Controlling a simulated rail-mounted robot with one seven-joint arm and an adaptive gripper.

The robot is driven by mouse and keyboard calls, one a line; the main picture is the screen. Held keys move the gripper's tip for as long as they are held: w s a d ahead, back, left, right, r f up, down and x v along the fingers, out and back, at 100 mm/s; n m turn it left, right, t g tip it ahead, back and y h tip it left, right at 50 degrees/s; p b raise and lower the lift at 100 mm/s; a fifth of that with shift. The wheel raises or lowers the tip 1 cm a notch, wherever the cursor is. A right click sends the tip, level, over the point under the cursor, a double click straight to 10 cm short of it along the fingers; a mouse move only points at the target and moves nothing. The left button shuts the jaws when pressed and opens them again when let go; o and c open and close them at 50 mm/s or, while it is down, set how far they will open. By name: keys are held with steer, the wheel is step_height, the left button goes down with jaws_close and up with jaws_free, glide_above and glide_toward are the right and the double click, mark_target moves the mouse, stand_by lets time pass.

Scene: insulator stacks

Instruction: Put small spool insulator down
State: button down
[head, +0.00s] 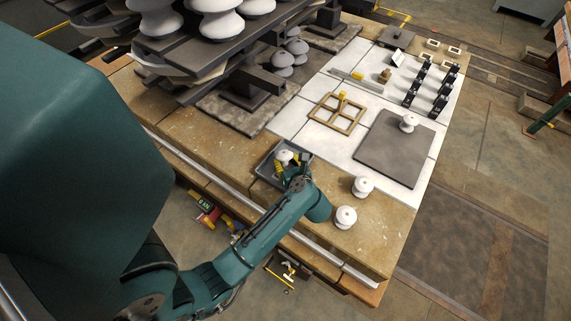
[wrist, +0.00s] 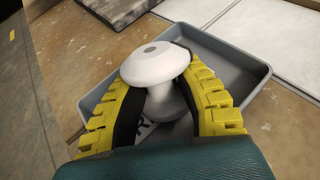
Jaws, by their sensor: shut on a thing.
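The small spool insulator (wrist: 160,72) is white with a rounded cap and a narrow waist. My gripper (wrist: 160,95) is shut on it, with a yellow-backed, black-padded finger on either side. In the wrist view the insulator stands roughly upright over a grey tray (wrist: 230,62). I cannot tell whether its base touches the tray floor. In the head view the insulator (head: 286,157) shows at my gripper (head: 290,167), within the outline of the grey tray (head: 264,167). Its lower part is partly hidden by the gripper.
Two white spool insulators (head: 363,186) (head: 346,217) stand right of my gripper on the brown table (head: 390,235). A dark plate (head: 395,150) with another insulator (head: 408,122) lies on white panels. A wooden frame (head: 337,113) is behind. Racks with large insulators (head: 217,22) stand at back left.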

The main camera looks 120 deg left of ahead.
steer(key=shift+f, duration=0.15)
steer(key=c, duration=0.8)
jaws_free()
steer(key=shift+w+d+r+p, duration=0.1)
steer(key=shift+w+r+p, duration=0.1)
steer(key=shift+r+p, duration=0.1)
steer(key=p+v, duration=0.3)
steer(key=v, duration=0.7)
steer(key=shift+w+d, duration=0.25)
steer(key=shift+w+d+r, duration=0.15)
steer(key=shift+w+d, duration=0.15)
